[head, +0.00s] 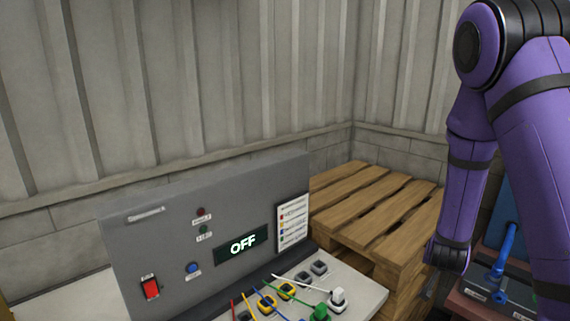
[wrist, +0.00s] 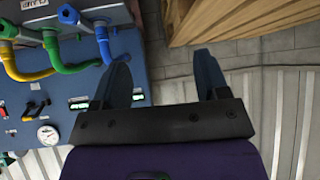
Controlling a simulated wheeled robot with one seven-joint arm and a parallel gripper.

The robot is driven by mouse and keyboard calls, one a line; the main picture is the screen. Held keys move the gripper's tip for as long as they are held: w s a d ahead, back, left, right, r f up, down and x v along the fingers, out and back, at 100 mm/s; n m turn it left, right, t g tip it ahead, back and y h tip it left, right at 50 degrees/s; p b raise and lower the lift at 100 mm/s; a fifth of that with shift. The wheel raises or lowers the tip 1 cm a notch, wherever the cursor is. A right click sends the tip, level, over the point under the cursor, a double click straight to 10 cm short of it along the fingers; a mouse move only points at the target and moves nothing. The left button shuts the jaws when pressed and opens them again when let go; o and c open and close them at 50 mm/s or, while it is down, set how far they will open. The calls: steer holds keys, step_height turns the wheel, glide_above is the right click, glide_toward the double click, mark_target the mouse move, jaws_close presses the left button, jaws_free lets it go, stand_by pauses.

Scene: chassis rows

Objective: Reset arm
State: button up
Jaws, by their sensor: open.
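My arm, purple with black bands, hangs down at the right of the head view. My gripper shows in the wrist view (wrist: 165,75) with its two dark fingers apart and nothing between them. In the head view its end is low at the right, near the pallets, and the fingers are hard to make out. A grey control panel (head: 130,240) stands at the lower left with a display (head: 242,244) reading OFF. It bears a red switch (head: 151,288) and a blue button (head: 193,268). My gripper is apart from the panel.
Wooden pallets (head: 375,200) are stacked in the corner, left of my arm. Coloured plugs, such as a green one (head: 320,312) and a white one (head: 338,298), sit before the panel. A blue panel with hoses (wrist: 62,85) and a gauge (wrist: 48,134) lies left of my fingers.

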steer(key=s+a+r+n+y, duration=0.1)
steer(key=s+a+r+y, duration=0.1)
steer(key=a+r, duration=0.3)
steer(key=s+a+r+n+y, duration=0.1)
steer(key=s+a+r+y, duration=0.15)
steer(key=r, duration=0.55)
steer(key=s+a+r+n+y, duration=0.1)
steer(key=s+a+r, duration=0.15)
steer(key=r, duration=0.35)
steer(key=s+a+r+n, duration=0.1)
steer(key=s+r, duration=0.2)
steer(key=s, duration=0.4)
steer(key=s+a+r+n+g, duration=0.1)
steer(key=s+r+n, duration=0.1)
steer(key=s+r, duration=0.2)
steer(key=s+a+r+n+g, duration=0.1)
steer(key=s+r, duration=0.3)
steer(key=s, duration=0.5)
steer(key=shift+s+a+r+n, duration=0.25)
steer(key=shift+s+a+n, duration=0.15)
steer(key=shift+a, duration=0.15)
